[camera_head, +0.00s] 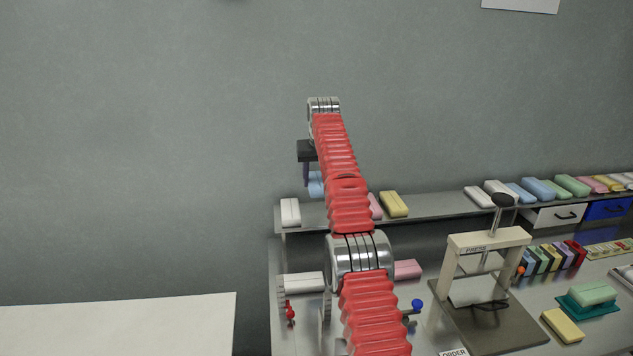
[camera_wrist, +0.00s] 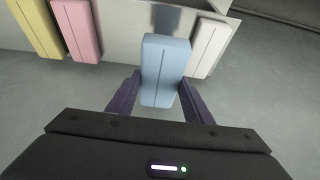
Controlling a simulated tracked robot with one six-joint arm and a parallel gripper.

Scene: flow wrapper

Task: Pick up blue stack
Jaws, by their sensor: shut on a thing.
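The blue stack (camera_wrist: 164,68) is a light blue rounded block with a groove line along it, in the middle of the wrist view. My gripper (camera_wrist: 154,95) has its two dark purple fingers on either side of the block's near end and is shut on it. In the head view the blue stack (camera_head: 315,184) shows partly, just left of my red arm and under the dark gripper (camera_head: 307,170). It appears above the shelf, in the space between a white block and a pink block. My arm hides part of it.
A white block (camera_head: 290,212) is left on the shelf (camera_head: 315,216); pink (camera_head: 375,206) and yellow (camera_head: 394,204) blocks are right. A press (camera_head: 488,260) stands front right. More coloured blocks line the shelf's right end. A white table (camera_head: 120,325) is at lower left.

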